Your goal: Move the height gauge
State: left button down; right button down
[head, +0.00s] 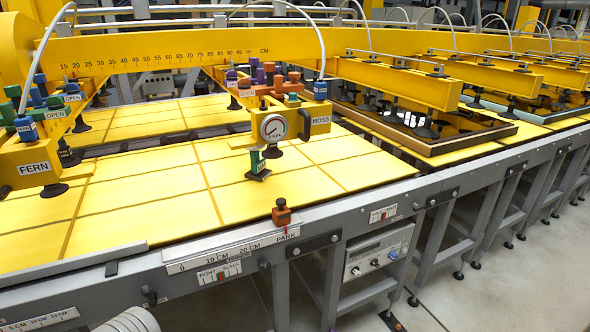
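No label in the head view names a height gauge. An orange slider block (282,213) with a dark knob sits at the right end of a white centimetre scale (215,251), by the word PARK on the front rail. A small green post (257,165) with a pale label and dark foot is beneath the yellow MOSS lifter head (290,127), beside a suction cup (273,152). I cannot tell whether the post hangs or stands on the panel. Neither of my grippers is in view.
Yellow panels (140,195) cover the table, and a yellow beam with a centimetre scale (180,55) spans above them. The FERN lifter head (35,165) hangs at left. A brown frame (445,148) lies at right. A control box (378,252) sits under the rail.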

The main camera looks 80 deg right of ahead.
aim_at(257, 172)
jog(key=z, duration=0.9)
jog(key=i, duration=0.8)
jog(key=z, duration=0.7)
